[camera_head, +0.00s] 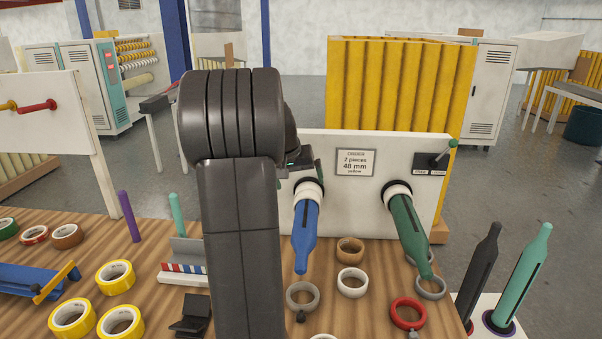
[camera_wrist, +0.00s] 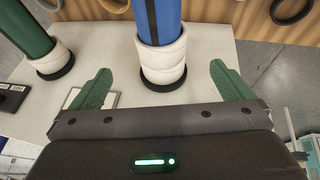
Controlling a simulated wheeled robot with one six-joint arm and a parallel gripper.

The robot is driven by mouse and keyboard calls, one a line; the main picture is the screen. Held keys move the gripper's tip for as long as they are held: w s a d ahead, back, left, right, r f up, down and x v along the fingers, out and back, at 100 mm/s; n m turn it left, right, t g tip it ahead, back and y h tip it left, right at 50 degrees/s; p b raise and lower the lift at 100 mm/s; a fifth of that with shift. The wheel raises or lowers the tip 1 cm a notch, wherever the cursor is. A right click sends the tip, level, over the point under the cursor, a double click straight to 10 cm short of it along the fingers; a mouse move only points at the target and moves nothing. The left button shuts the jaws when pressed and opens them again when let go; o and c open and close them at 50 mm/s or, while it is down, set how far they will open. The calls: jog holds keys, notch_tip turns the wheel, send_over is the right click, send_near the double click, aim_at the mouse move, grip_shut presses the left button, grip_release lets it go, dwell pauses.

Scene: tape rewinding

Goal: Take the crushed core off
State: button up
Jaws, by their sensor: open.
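A blue spindle (camera_head: 305,235) sticks out of a white panel (camera_head: 365,215). A lumpy white core (camera_wrist: 162,62) sits around its base end, close to the panel; in the head view only a bit of this core (camera_head: 309,189) shows. My gripper (camera_wrist: 160,68) is open and empty in the wrist view, its green fingers apart on either side of the core and seemingly not touching it. A green spindle (camera_head: 407,228) beside it also bears a white core (camera_wrist: 52,60) at its base. In the head view my arm hides most of the gripper.
A sign (camera_head: 355,162) reads "2 pieces 48 mm yellow". A lever (camera_head: 444,155) stands at the panel's right. Loose rings, including a red one (camera_head: 408,313), and yellow tape rolls (camera_head: 116,277) lie on the wooden table. Upright spindles (camera_head: 521,280) stand at right.

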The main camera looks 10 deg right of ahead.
aim_at(300, 254)
jog(key=p+x, duration=0.1)
jog(key=x, duration=1.2)
jog(key=shift+s+f, duration=0.1)
jog(key=c, duration=0.9)
jog(key=shift+c, duration=0.2)
jog(key=shift+s, duration=0.1)
